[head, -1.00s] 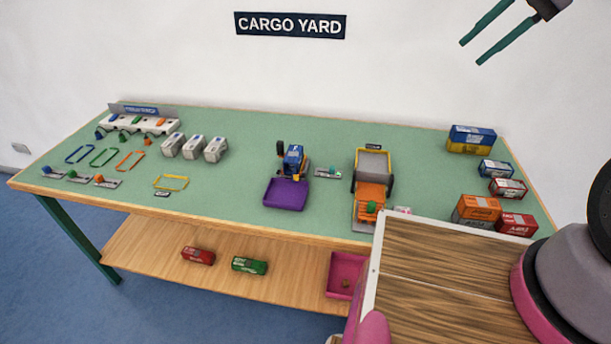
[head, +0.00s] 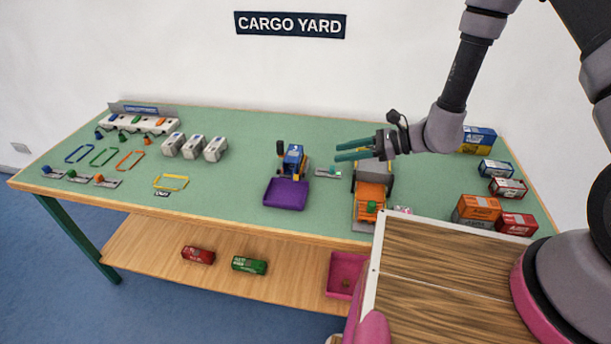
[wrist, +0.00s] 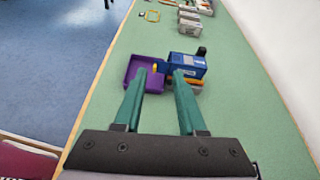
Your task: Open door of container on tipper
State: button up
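A small blue container (head: 294,157) stands on what looks like the tipper, right behind a purple tray (head: 286,193). In the wrist view the blue container (wrist: 190,64) lies beyond my fingertips, with the purple tray (wrist: 150,72) to its left. I cannot make out whether its door is open or shut. My gripper (head: 338,151) is open and empty, right of the container and above the table. Its teal fingers (wrist: 160,72) point towards the container in the wrist view, apart from each other.
An orange vehicle with a grey bed (head: 370,196) stands below and right of my gripper. A small grey plate with a teal knob (head: 328,173) lies between it and the tipper. Several grey boxes (head: 194,147) stand left; several coloured containers (head: 478,208) stand right.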

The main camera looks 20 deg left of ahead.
notch_tip(320, 180, down, 6)
jog(key=s+r+m+t, duration=0.1)
jog(key=m, duration=0.1)
send_near(294, 159)
jog(key=s+a+f, duration=0.4)
jog(key=s, duration=0.1)
jog(key=shift+a+f, duration=0.15)
jog(key=shift+f, duration=0.2)
grip_shut()
